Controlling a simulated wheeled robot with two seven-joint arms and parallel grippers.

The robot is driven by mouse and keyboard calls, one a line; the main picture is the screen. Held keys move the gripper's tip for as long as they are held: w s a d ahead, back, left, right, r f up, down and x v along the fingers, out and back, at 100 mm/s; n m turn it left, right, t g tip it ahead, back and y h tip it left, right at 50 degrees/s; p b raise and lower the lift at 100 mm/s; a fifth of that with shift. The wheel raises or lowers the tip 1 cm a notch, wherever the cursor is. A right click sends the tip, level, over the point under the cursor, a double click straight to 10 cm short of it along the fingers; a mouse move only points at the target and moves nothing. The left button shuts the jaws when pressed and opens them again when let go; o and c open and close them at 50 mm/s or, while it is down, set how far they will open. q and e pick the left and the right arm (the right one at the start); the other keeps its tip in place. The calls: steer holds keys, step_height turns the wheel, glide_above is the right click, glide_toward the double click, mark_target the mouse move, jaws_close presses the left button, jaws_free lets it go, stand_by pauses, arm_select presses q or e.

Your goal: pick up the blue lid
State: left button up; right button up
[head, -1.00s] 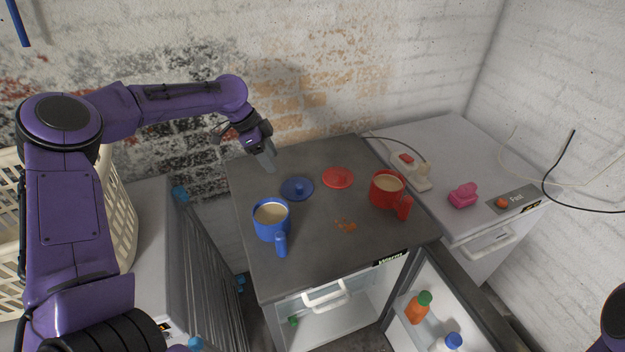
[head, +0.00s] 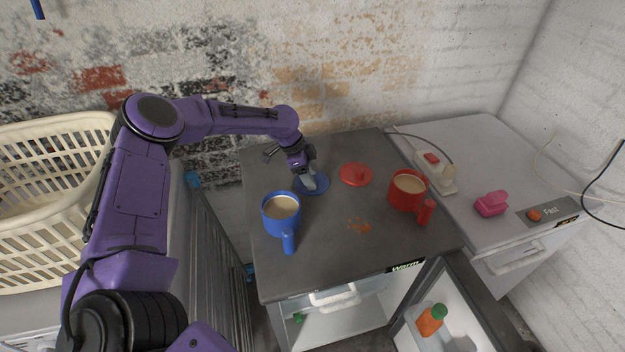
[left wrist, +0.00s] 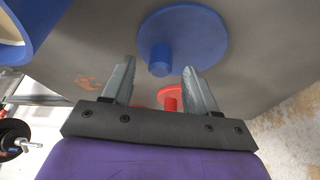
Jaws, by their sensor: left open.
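The blue lid (head: 322,187) lies flat on the dark top of the small fridge, partly hidden behind my left gripper in the head view. In the left wrist view the blue lid (left wrist: 205,32) shows its round disc and its knob, which is just beyond the fingertips and roughly centred between them. My left gripper (head: 311,184) is over the lid, pointing down, and its two fingers (left wrist: 157,78) are apart with nothing held. My right gripper is not in view.
A blue mug (head: 281,222) stands in front of the lid. A red lid (head: 356,174) and a red mug (head: 408,194) are to its right. An orange-brown spill (head: 359,226) marks the fridge top. The fridge door (head: 455,315) hangs open.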

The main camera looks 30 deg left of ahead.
arm_select(q)
steer(key=shift+w+d+f, duration=0.15)
steer(key=shift+w+f, duration=0.05)
steer(key=shift+f, duration=0.45)
jaws_close()
steer(key=shift+r, duration=0.2)
